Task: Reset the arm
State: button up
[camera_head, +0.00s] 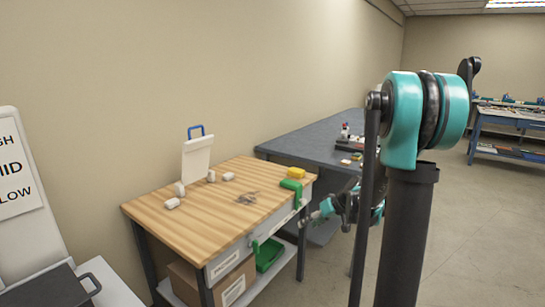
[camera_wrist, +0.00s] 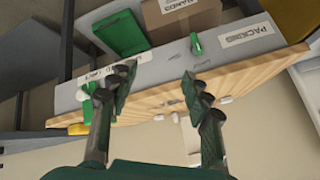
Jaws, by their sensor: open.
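My gripper (camera_wrist: 158,84) is open and empty. Its two dark fingers stand apart in the wrist view, in front of the edge of the wooden workbench, which looks upside down there. In the head view my arm reaches from the right, and my gripper (camera_head: 316,217) is small and partly hidden beside the right end of the workbench (camera_head: 215,218). A green clamp-like part (camera_head: 291,190) sits at that end of the bench, close to my gripper. I cannot tell whether they touch.
The bench top holds white pieces (camera_head: 172,203), a white clipboard (camera_head: 197,158), a yellow block (camera_head: 296,172) and a grey metal tool (camera_head: 247,198). A green bin (camera_head: 268,255) and a cardboard box (camera_head: 237,284) are below. A dark table (camera_head: 300,146) stands behind. Floor at right is open.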

jog(key=s+d+f+m+h, duration=0.2)
jog(key=s+h, duration=0.1)
jog(key=s, duration=1)
jog(key=s+d+f+m+h, duration=0.2)
jog(key=s+h, duration=0.1)
jog(key=s, duration=1)
jog(key=shift+s+d+f+g+h, duration=0.15)
jog(key=shift+s+d+g+h, duration=0.15)
jog(key=shift+d+g, duration=0.1)
